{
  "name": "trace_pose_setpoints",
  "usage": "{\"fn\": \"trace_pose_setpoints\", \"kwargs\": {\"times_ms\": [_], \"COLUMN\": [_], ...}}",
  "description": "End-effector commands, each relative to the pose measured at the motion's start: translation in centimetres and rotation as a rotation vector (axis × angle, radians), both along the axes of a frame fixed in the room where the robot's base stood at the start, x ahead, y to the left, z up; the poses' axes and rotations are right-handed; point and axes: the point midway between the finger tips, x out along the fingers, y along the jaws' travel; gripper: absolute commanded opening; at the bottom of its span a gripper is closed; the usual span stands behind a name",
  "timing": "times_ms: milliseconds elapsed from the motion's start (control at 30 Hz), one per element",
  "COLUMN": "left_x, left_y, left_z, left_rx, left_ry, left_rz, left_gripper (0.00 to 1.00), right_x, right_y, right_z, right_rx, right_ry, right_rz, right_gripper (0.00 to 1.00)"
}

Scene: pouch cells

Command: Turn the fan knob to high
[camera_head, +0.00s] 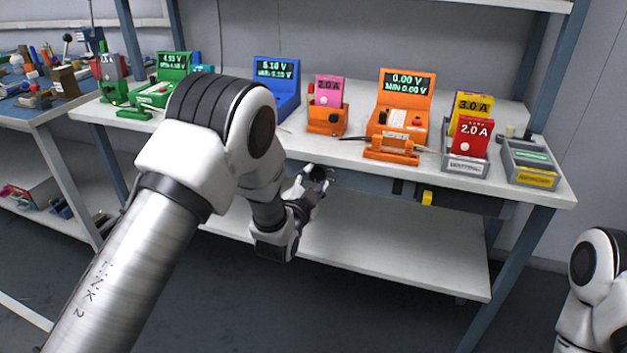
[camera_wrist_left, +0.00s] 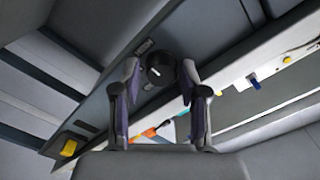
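The fan knob (camera_wrist_left: 160,71) is a round black knob with a white mark, on the grey panel under the bench's front edge. In the wrist view it sits between the two fingertips of my left gripper (camera_wrist_left: 157,77). The fingers are spread, one on each side of it, and I cannot tell whether they touch it. In the head view the left gripper (camera_head: 311,181) is at the panel, and the dark knob (camera_head: 319,172) is partly covered by its fingers. The setting labels are too small to read. My right gripper is out of view.
The bench top (camera_head: 352,152) above holds an orange meter (camera_head: 403,92), a blue meter (camera_head: 277,80), a green meter (camera_head: 172,72) and several cell holders. A yellow part (camera_head: 427,198) sits on the panel to the right. The lower shelf (camera_head: 385,240) is bare.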

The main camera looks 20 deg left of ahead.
Motion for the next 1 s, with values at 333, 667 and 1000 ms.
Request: {"fn": "trace_pose_setpoints", "kwargs": {"times_ms": [333,667,1000], "left_x": [-2.9,-10.7,-12.0], "left_y": [0.1,0.4,0.4], "left_z": [0.1,0.0,0.0], "left_rx": [0.000,0.000,0.000], "left_ry": [0.001,0.002,0.000], "left_rz": [0.000,0.001,0.000], "left_gripper": [0.43,0.43,0.43], "right_x": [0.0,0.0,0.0], "right_y": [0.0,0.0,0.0], "right_z": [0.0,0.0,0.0], "right_rx": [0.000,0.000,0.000], "right_ry": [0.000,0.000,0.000], "right_rz": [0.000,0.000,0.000], "right_gripper": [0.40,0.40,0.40]}}
